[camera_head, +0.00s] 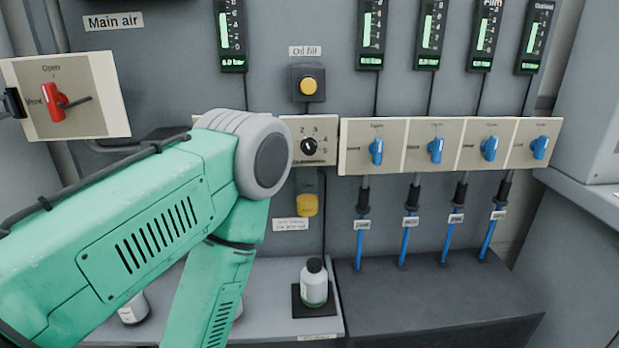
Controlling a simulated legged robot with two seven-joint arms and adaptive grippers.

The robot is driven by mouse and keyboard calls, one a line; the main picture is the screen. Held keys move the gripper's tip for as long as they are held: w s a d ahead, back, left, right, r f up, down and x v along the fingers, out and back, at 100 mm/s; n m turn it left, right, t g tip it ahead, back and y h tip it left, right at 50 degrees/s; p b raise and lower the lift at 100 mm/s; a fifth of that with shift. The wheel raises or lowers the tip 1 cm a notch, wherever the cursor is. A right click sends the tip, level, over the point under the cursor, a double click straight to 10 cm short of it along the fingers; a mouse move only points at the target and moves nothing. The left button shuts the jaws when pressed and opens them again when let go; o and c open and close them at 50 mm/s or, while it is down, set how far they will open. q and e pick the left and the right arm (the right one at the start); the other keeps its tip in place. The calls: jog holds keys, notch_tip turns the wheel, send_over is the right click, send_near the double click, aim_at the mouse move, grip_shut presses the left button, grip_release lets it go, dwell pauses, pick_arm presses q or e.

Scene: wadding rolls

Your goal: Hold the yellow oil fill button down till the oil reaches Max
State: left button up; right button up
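The yellow oil fill button (308,86) sits in a dark square housing under the "Oil fill" label (305,51), on the grey panel right of centre. Nothing touches it in this view. Below a numbered black dial (308,146) hangs a small clear container with yellow oil (307,204) in its lower part. A Max mark is too small to make out. My green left arm comes in from the left and bends down at its grey joint, left of the button. My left gripper is out of frame below, and my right gripper does not show.
A red valve handle (54,102) is under "Main air" at left. Several blue valves, one being (376,150), line the right, with blue hoses below. A white bottle with black cap (314,283) stands on a dark pad on the ledge. My arm partly hides another bottle (133,308).

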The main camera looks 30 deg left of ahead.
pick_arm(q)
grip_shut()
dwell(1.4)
